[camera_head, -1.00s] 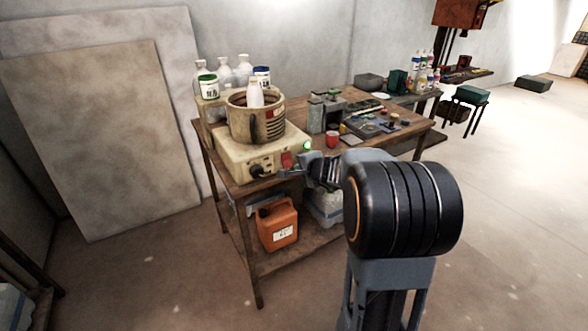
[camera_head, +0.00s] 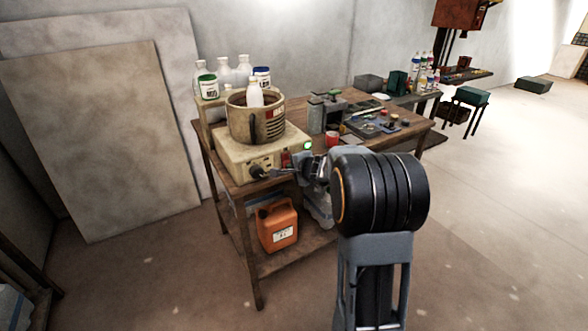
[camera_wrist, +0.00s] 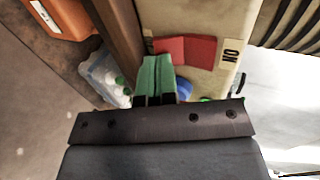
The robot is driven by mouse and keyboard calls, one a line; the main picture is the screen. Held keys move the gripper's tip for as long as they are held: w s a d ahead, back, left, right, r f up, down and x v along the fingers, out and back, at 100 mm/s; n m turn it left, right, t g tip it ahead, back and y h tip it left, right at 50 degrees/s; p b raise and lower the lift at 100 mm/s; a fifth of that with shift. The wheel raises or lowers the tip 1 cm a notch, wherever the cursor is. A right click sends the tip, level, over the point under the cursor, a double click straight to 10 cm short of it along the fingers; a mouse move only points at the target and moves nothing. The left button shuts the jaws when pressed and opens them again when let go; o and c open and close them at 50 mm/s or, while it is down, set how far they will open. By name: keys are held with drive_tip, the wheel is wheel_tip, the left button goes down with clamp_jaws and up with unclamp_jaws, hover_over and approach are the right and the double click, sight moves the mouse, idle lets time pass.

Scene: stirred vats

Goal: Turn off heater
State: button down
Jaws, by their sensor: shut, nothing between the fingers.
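The heater (camera_head: 282,152) is a beige box on the wooden table, with a ribbed pot (camera_head: 241,120) on top. A green light (camera_head: 308,146) glows at its right end, and a black knob (camera_head: 257,172) is on its front. In the wrist view, its red rocker switch (camera_wrist: 186,49) shows two shades of red beside an "ON" label (camera_wrist: 231,52). My gripper (camera_wrist: 155,62) is shut and empty, its green fingertips just below the switch's left part; I cannot tell whether they touch.
White bottles and jars (camera_head: 229,73) stand behind the pot. A red cup (camera_head: 332,138) and tools stand right of the heater. An orange canister (camera_head: 277,225) sits on the lower shelf. The floor at the right (camera_head: 490,220) is open.

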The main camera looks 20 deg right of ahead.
drive_tip(key=shift+w+f+t+b, duration=0.15)
drive_tip(key=shift+w+t+b, duration=0.15)
drive_tip(key=shift+b, duration=0.8)
drive_tip(key=shift+r+p, duration=0.45)
drive_tip(key=shift+r, duration=0.3)
drive_tip(key=shift+s, duration=0.2)
drive_tip(key=s+d+r+b, duration=0.1)
drive_tip(key=s, duration=1.2)
drive_tip(key=shift+s+d+r+b, duration=0.3)
drive_tip(key=shift+b, duration=0.1)
